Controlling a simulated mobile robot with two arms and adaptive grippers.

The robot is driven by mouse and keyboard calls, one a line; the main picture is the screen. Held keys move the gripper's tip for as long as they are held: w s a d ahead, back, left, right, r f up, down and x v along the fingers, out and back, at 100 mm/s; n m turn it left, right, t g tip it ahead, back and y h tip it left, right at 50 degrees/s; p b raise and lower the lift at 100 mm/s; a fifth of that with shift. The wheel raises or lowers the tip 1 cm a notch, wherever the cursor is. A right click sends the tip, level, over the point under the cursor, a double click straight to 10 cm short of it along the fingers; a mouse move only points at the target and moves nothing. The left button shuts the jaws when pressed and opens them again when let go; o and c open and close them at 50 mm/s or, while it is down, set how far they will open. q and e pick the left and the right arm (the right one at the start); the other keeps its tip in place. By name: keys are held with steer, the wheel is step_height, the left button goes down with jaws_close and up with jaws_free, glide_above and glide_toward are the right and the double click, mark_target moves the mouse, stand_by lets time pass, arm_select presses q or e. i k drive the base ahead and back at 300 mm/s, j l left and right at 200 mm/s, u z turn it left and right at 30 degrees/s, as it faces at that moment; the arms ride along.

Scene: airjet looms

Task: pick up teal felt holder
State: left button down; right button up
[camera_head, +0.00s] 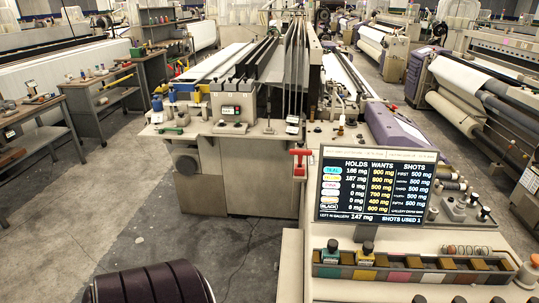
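A teal holder with a black knob on top (331,252) stands upright in the left end of a long slotted rack (400,288) on the pale console at the lower right. I take it for the teal felt holder; its felt is too small to make out. A similar yellow holder (367,254) stands just to its right, with a small gap between them. The rack's front carries coloured patches, teal at the left, then yellow and pink. Neither of my grippers shows in the head view, and nothing touches the teal holder.
A lit screen (376,187) stands behind the rack. Knobs (460,206) and a row of coils (466,250) lie to its right. A red handle (300,163) is behind left. A dark ribbed rounded thing (150,287) is at lower left. Grey floor (235,255) between is clear.

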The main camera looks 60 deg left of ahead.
mark_target(330, 255)
steer(key=j+u, duration=0.1)
steer(key=u, duration=1.1)
steer(key=k+j, duration=0.25)
steer(key=j, duration=0.2)
steer(key=k+j+z, duration=0.1)
steer(key=k+j, duration=0.15)
steer(key=j, duration=0.2)
steer(key=k+j, duration=0.25)
steer(key=j, duration=0.2)
steer(key=z, duration=0.05)
